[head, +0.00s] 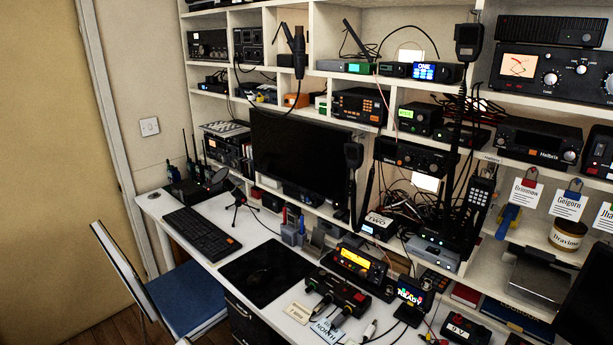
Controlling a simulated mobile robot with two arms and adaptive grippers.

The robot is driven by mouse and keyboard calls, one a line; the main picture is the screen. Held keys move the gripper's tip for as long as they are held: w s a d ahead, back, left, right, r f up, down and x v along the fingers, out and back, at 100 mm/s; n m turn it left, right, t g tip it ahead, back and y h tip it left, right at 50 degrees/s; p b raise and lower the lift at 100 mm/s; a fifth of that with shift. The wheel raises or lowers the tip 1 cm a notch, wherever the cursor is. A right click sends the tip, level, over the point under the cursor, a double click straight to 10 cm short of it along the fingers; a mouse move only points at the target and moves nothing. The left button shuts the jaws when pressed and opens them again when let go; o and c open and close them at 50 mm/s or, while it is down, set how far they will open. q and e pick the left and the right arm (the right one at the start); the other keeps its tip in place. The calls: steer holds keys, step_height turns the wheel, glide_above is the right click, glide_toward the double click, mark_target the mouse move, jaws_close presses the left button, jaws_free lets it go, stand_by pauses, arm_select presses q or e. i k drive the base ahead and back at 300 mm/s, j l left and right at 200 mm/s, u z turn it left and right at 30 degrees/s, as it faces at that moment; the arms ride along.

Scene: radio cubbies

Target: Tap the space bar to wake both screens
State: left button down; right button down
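A black keyboard (198,230) lies at the left end of the white desk. It has an orange spot near its right end. The space bar is too small to pick out clearly. A wide monitor (298,155) with a dark screen stands behind the desk, in front of the shelves. A second dark screen (592,300) is at the lower right and is cut off by the picture edge. Neither gripper is in view.
A chair with a blue seat (188,298) stands before the desk's left end. A black mat (264,277) lies right of the keyboard. A small tripod (240,205) stands behind it. Radios and cables crowd the desk's right part. White shelves (395,80) full of radios rise behind.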

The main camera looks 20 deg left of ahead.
mark_target(174, 221)
steer(key=i+j, duration=0.1)
steer(key=j, duration=1.95)
steer(key=i+j, duration=0.15)
steer(key=j, duration=1.9)
steer(key=i, duration=0.05)
